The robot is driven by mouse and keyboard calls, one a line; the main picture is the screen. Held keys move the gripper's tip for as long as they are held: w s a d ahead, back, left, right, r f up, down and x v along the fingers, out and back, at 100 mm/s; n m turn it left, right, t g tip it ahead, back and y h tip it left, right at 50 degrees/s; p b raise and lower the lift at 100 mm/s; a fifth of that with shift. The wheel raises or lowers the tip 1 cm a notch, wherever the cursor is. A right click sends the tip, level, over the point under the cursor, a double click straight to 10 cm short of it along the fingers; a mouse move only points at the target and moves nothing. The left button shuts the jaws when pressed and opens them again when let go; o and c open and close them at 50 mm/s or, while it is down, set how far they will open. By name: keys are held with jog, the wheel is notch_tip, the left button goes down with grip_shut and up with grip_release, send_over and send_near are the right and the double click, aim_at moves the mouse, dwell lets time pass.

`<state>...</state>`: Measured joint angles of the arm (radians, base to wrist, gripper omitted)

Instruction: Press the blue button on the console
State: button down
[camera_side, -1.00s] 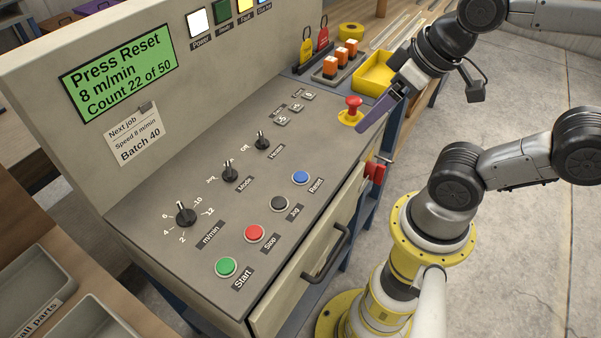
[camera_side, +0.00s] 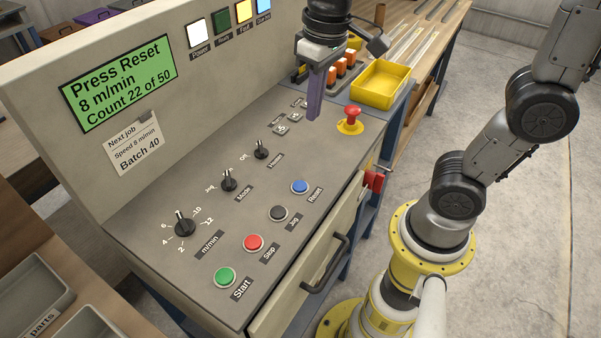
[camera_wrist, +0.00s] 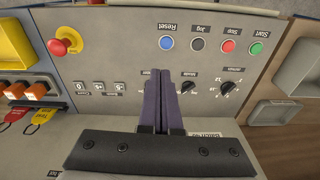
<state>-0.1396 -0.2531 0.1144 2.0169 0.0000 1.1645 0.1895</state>
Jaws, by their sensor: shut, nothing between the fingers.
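The blue button (camera_side: 299,187), labelled Reset, sits on the sloping console top (camera_side: 330,160), right of the black Jog button. It also shows in the wrist view (camera_wrist: 166,43), upside down, beyond the fingertips. My gripper (camera_side: 312,117) is shut and empty, fingers pointing down above the back part of the console, behind the blue button and apart from it. In the wrist view the two purple fingers (camera_wrist: 162,72) lie together. The display (camera_side: 120,83) reads "Press Reset", "8 m/min", "Count 22 of 50".
A red emergency stop (camera_side: 352,115) stands right of my gripper. Black Jog (camera_side: 278,213), red Stop (camera_side: 253,242) and green Start (camera_side: 224,277) buttons line the front edge. Black knobs (camera_side: 228,180) stand behind them. A yellow bin (camera_side: 381,80) is at the back right.

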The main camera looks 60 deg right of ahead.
aim_at(303, 185)
jog(key=shift+w+a+f+n+g, duration=0.15)
jog(key=shift+w+a+f+g, duration=0.15)
jog(key=shift+w+a+f, duration=0.25)
jog(key=shift+w+a+f+n+g, duration=0.15)
jog(key=shift+w+a+f+g, duration=0.2)
jog(key=shift+f, duration=0.35)
jog(key=shift+d, duration=0.1)
notch_tip(303, 185, down, 14)
jog(key=shift+f, duration=0.1)
jog(key=shift+s+f, duration=0.25)
jog(key=shift+f, duration=0.8)
jog(key=shift+r, duration=0.15)
notch_tip(303, 185, up, 15)
jog(key=shift+w, duration=0.35)
